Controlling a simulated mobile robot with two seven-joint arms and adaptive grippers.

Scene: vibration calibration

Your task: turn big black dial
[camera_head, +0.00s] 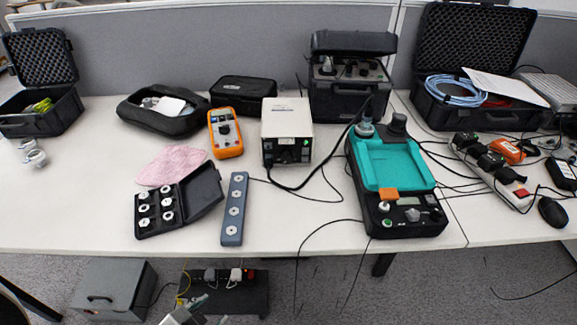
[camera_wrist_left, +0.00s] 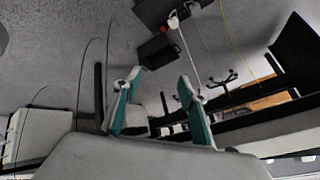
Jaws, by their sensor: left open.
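The black and teal device (camera_head: 400,215) sits on the right part of the table. A large round black knob (camera_head: 398,123) stands up at its back right corner. Smaller controls, including a black knob (camera_head: 412,215), are on its front panel; I cannot tell for sure which one the task means. My left gripper (camera_head: 192,304) is low at the bottom edge of the head view, in front of and below the table, far from the device. In the left wrist view, its two teal-padded fingers (camera_wrist_left: 158,82) are apart with nothing between them. My right gripper is not in view.
A white box unit (camera_head: 287,120), an orange multimeter (camera_head: 226,135), a grey strip of sockets (camera_head: 234,210) and an open black case of round parts (camera_head: 160,205) stand left of the device. Black cables cross the table around it. The table's left front is clear.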

